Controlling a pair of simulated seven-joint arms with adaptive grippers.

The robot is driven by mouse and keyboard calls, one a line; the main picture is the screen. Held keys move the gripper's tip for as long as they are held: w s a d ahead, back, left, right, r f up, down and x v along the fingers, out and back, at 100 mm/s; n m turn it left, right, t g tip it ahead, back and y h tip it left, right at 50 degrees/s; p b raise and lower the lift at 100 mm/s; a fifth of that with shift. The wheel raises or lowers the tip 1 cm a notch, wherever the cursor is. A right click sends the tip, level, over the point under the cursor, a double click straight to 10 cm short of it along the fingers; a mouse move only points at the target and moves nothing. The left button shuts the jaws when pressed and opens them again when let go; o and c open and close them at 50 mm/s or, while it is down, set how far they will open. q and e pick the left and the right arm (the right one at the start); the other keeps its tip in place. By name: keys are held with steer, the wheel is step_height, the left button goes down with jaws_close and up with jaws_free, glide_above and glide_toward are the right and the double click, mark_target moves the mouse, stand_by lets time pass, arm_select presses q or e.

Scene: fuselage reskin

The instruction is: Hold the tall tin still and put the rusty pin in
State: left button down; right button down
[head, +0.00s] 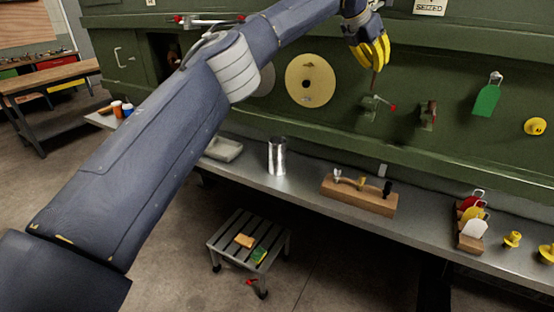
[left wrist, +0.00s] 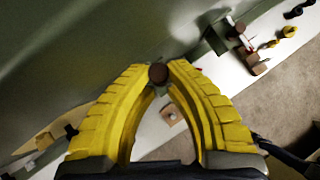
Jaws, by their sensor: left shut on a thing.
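The tall tin (head: 277,157) is a shiny metal cylinder, standing upright and open at the top on the grey ledge. My left gripper (head: 375,66) has yellow fingers and is up in front of the green panel, to the right of the tin and well above it. It is shut on the rusty pin (head: 374,80), a thin brown rod pointing down from the fingertips. In the left wrist view the pin's round brown end (left wrist: 158,74) shows between the fingertips. The tin is apart from the gripper and nothing holds it. My right gripper is not in view.
The ledge (head: 310,185) carries a wooden block (head: 358,196) with small fittings, a grey tray (head: 222,149) and a tag rack (head: 470,238). A small bracket (head: 374,108) with a red tip is on the panel below the pin. A slatted stool (head: 250,240) stands in front.

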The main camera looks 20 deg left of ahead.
arm_select(q)
steer(key=s+a+f, duration=0.1)
steer(key=a+f, duration=0.4)
steer(key=a, duration=0.4)
steer(key=s+a+f, duration=0.2)
steer(key=a+f, duration=0.3)
steer(key=a, duration=0.4)
steer(key=s+a+f, duration=0.2)
steer(key=a+f, duration=0.3)
steer(key=a, duration=0.5)
steer(key=shift+a, duration=0.1)
steer(key=shift+f, duration=0.1)
steer(key=shift+f, duration=1.8)
